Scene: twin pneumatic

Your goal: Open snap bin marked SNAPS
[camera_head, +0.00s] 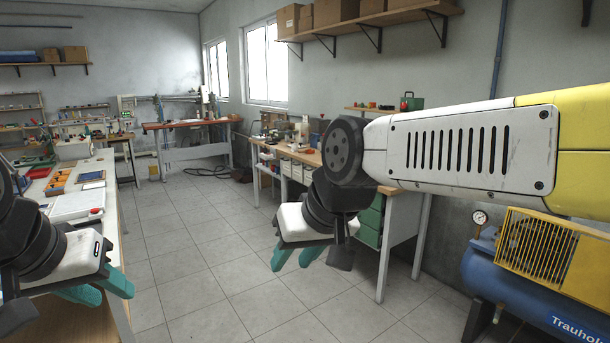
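No label reading SNAPS is legible in the head view. A row of small pale bins or drawers (297,169) sits under the top of the workbench along the right wall, too small to read. My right gripper (297,262) hangs in front of that bench in the picture, teal fingers pointing down with a gap between them, empty. My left gripper (102,291) is at the lower left beside the near left table, its teal fingers apart and nothing seen between them.
A blue compressor (495,270) with a yellow guard stands at lower right. Green drawers (369,220) are under the right bench. The tiled floor (190,250) between is clear.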

